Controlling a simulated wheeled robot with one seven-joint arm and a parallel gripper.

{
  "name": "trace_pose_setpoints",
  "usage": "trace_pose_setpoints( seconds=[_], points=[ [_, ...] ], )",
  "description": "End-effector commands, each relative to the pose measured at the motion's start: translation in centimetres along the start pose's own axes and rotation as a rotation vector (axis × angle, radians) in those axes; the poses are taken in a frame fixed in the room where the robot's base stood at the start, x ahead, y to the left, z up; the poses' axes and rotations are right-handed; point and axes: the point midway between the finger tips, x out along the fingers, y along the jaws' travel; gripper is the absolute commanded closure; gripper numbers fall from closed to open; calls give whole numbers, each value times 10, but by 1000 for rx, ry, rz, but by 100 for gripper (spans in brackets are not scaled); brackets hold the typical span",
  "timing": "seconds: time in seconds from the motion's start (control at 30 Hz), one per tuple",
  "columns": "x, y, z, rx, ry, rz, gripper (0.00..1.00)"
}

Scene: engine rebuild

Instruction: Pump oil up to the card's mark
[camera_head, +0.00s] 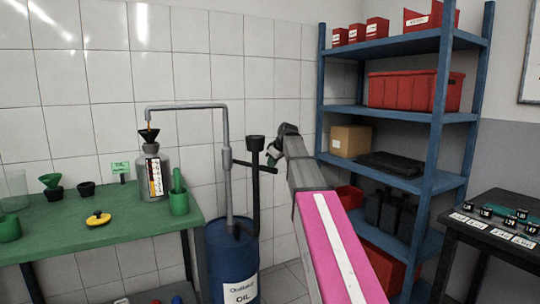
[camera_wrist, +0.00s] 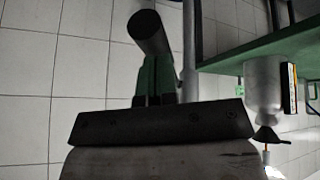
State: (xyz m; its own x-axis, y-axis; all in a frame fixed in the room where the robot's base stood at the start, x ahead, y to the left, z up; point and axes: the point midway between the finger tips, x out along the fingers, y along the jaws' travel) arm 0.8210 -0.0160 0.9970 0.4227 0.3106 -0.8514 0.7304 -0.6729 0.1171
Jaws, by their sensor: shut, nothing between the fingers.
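A blue oil drum (camera_head: 230,262) stands on the floor with a grey pump pipe (camera_head: 227,160). Its spout ends over a black funnel (camera_head: 149,136) in a grey bottle (camera_head: 145,182) with a coloured scale. A thin amber stream shows between spout and funnel. The bottle also appears inverted in the wrist view (camera_wrist: 262,85); its oil level is unclear. A small green card (camera_head: 120,168) stands left of the bottle, its print unreadable. My gripper (camera_head: 272,156) is shut and empty beside the black pump lever (camera_head: 258,167). In the wrist view a dark cylinder (camera_wrist: 149,33) is at the fingertips; contact is unclear.
The green bench (camera_head: 120,222) holds cups, small funnels and a yellow-and-black cap (camera_head: 98,218). A blue shelf rack (camera_head: 432,150) with red bins is at right, close to my arm. A dark table (camera_head: 490,240) with labelled parts stands at far right.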

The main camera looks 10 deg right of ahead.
Motion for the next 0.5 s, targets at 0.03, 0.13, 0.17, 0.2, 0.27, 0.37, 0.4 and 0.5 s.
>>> trace_pose_setpoints(
  seconds=[0.03,0.13,0.17,0.2,0.27,0.37,0.4,0.5],
  points=[
    [7,-3,8,7,30,-1,100],
    [18,-4,15,15,92,-1,100],
    [21,-4,17,17,108,-1,100],
    [24,-4,18,19,124,-1,100],
    [29,-4,20,17,120,-1,100],
    [36,-5,23,17,118,-1,100],
    [38,-5,24,17,117,-1,100],
    [42,-6,26,16,116,-1,100]
  ],
)
